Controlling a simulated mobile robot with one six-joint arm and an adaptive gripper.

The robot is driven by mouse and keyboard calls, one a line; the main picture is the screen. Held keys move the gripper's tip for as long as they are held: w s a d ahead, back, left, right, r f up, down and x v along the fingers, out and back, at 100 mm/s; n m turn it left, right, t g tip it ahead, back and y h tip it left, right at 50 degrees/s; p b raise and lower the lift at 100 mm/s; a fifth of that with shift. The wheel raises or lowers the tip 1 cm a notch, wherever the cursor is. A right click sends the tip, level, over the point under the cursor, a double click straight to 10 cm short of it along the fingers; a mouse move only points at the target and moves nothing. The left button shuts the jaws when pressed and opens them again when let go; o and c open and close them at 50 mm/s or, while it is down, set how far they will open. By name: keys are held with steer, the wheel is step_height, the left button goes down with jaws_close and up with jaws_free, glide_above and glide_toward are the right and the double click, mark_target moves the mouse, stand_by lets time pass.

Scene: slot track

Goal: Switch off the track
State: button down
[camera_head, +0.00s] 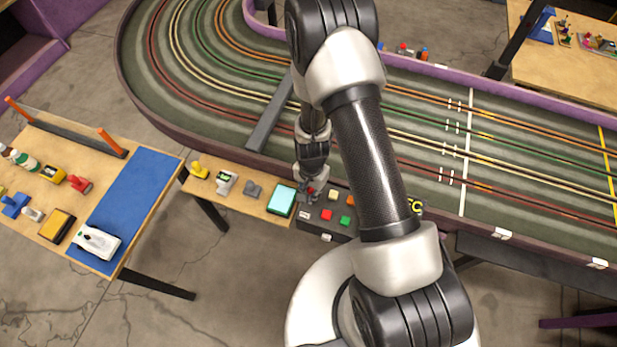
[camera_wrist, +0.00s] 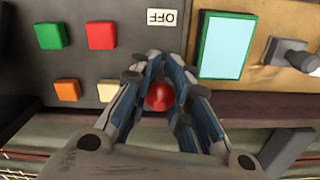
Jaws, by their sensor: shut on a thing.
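A dark control box (camera_head: 318,226) stands at the near edge of the track. It carries a red ball knob (camera_wrist: 159,96), seen between my fingers in the wrist view. My gripper (camera_wrist: 160,78) is shut around this knob; the fingers hide its sides and whatever is under it. In the head view my gripper (camera_head: 311,183) points down at the box's left end. A white label reading OFF (camera_wrist: 162,17) lies on the box, a little away from the knob on the side toward the wrist view's top. No ON label is readable.
Beside the knob are red (camera_wrist: 101,36), green (camera_wrist: 50,36), orange (camera_wrist: 67,90) and cream (camera_wrist: 107,91) buttons. A cyan screen (camera_head: 281,200) sits on a wooden shelf left of the box. A grey lever-like part (camera_wrist: 291,55) stands beyond it. The slot track (camera_head: 430,150) lies behind.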

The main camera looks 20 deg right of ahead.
steer(key=p, duration=0.4)
steer(key=shift+s+a+r+t, duration=0.15)
steer(key=shift+a+r+t, duration=0.05)
steer(key=shift+r+t, duration=0.2)
steer(key=shift+h+p, duration=0.4)
steer(key=shift+p, duration=0.5)
steer(key=shift+s+a+f+t+h, duration=0.1)
steer(key=shift+s+f+t+h, duration=0.1)
steer(key=shift+f+t+h, duration=0.4)
steer(key=shift+s+a+t, duration=0.1)
steer(key=shift+s+t, duration=0.05)
steer(key=shift+t, duration=0.35)
steer(key=shift+b, duration=0.35)
steer(key=shift+r+t+h, duration=0.1)
steer(key=shift+t+h, duration=0.3)
steer(key=c, duration=1.4)
jaws_free()
steer(key=shift+r, duration=0.1)
steer(key=shift+c, duration=0.2)
